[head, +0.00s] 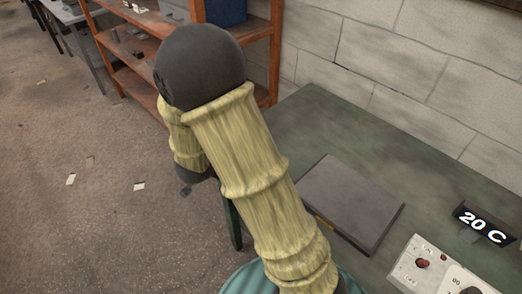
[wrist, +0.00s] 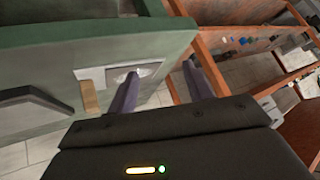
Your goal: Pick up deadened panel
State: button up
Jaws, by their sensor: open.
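A flat dark grey panel (head: 352,203) lies on the green bench top, right of my yellow-sleeved arm in the head view. In the wrist view, a dark grey slab (wrist: 35,108) at the left edge, partly cut off, looks like the same panel. My gripper (wrist: 161,88) is open, its two fingers apart with nothing held between them. The slab lies left of both fingers, apart from them. My gripper is not visible in the head view.
The green bench (head: 310,125) stands against a block wall. A "20 C" display (head: 484,224) and a control box (head: 432,268) are at its right. An orange shelf (head: 265,60) stands behind. In the wrist view, a tan block (wrist: 90,97) lies near a pale plate (wrist: 120,73).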

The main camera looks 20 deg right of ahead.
jog(key=s+d+r+m+g+h+p, duration=0.2)
jog(key=s+d+m+g+h+p, duration=0.1)
jog(key=s+h, duration=0.4)
jog(key=m+h+p, duration=0.1)
jog(key=m+h, duration=0.1)
jog(key=shift+m+g+p, duration=0.4)
jog(key=shift+s+d, duration=0.1)
jog(key=shift+d, duration=0.05)
jog(key=p+x, duration=0.2)
jog(key=x, duration=0.9)
jog(key=shift+d+p, duration=0.3)
jog(key=shift+p, duration=0.05)
jog(key=shift+d+f, duration=0.2)
jog(key=shift+p+x, duration=1.15)
jog(key=shift+x, duration=1.5)
